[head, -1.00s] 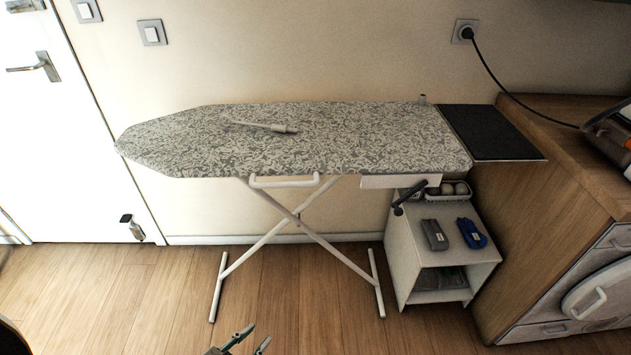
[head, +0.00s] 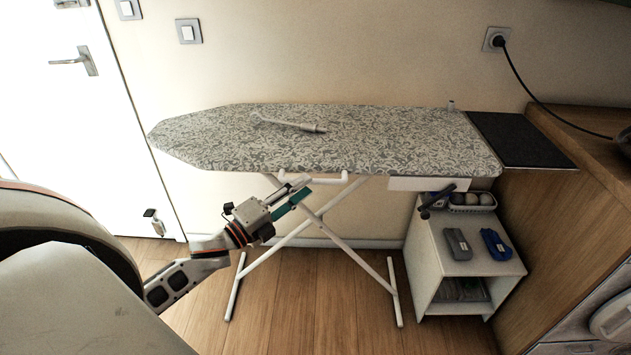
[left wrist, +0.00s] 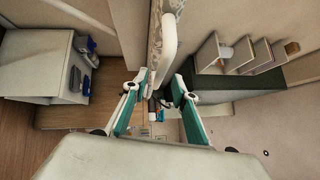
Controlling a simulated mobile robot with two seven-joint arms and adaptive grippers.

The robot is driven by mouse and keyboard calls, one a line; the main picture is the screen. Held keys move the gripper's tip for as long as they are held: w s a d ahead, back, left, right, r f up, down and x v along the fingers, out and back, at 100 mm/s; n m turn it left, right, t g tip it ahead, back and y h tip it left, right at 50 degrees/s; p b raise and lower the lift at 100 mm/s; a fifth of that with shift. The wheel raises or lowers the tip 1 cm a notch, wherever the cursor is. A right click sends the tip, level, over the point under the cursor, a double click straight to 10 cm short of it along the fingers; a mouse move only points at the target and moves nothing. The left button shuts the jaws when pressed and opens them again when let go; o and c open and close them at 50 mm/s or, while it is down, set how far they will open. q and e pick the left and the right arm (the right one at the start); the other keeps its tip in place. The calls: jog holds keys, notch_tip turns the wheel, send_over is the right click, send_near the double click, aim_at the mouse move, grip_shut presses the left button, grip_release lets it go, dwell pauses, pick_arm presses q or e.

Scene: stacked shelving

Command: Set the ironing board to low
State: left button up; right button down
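The ironing board (head: 380,145) has a grey-and-white patterned cover and stands raised on crossed white legs (head: 340,238). A white bar handle (head: 345,179) hangs under its front edge, and a dark lever (head: 436,200) sits under its right end. My left gripper (head: 303,190) is just below the front edge, by the left part of the bar. In the left wrist view, its teal fingers (left wrist: 160,80) are apart and the white bar (left wrist: 167,40) lies ahead, around the gap's line. I cannot tell whether they touch. My right gripper is not in view.
A grey stick-like object (head: 288,124) lies on the board. A white shelf unit (head: 470,267) with small items stands below the right end, beside a wooden cabinet (head: 560,190). A door (head: 75,110) is at left. Wooden floor (head: 300,325) is clear in front.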

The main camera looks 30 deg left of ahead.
aim_at(313, 182)
pick_arm(q)
jog(key=shift+x, duration=2)
jog(key=shift+f, duration=0.15)
grip_shut()
